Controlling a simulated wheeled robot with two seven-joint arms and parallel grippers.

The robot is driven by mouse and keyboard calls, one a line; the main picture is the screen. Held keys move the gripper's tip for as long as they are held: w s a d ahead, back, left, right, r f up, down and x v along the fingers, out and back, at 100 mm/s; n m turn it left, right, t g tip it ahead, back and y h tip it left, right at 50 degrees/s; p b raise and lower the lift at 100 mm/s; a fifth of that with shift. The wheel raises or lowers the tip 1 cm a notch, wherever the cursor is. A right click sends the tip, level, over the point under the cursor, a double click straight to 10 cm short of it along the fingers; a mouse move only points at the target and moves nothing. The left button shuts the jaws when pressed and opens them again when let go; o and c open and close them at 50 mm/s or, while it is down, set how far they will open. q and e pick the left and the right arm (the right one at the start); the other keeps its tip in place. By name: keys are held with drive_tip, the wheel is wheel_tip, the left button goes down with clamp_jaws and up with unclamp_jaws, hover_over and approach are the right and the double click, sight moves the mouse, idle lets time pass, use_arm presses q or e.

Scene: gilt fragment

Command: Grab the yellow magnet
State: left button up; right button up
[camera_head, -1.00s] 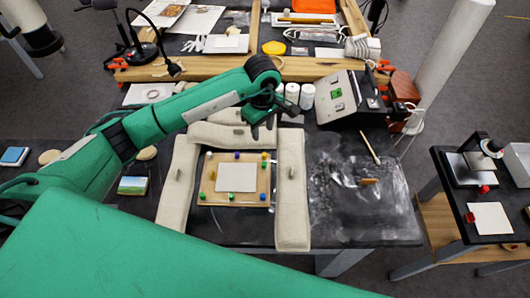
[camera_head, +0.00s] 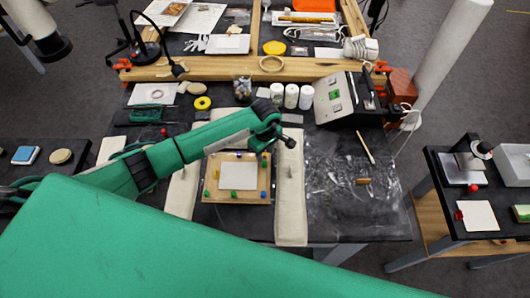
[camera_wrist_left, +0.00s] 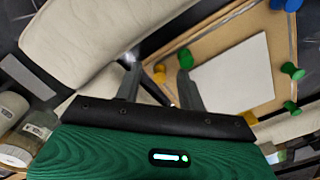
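A wooden board (camera_head: 209,197) lies on the dark table with a white sheet (camera_head: 238,176) and several small coloured magnets on it. One yellow magnet (camera_wrist_left: 160,72) shows in the left wrist view, seen between my left gripper's two fingers. A second yellow magnet (camera_wrist_left: 248,117) is beside the white sheet. A green magnet (camera_wrist_left: 184,58) is just past the right finger. My left gripper (camera_head: 290,143) is over the board's far right corner; in the wrist view its fingers (camera_wrist_left: 158,70) are apart, with no visible contact. My right gripper is not in view.
Pale padded bars (camera_head: 291,200) flank the board. White bottles (camera_head: 291,96) and a grey box with a green display (camera_head: 345,100) stand behind.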

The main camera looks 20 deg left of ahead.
use_arm(q)
clamp_jaws()
idle(0.4)
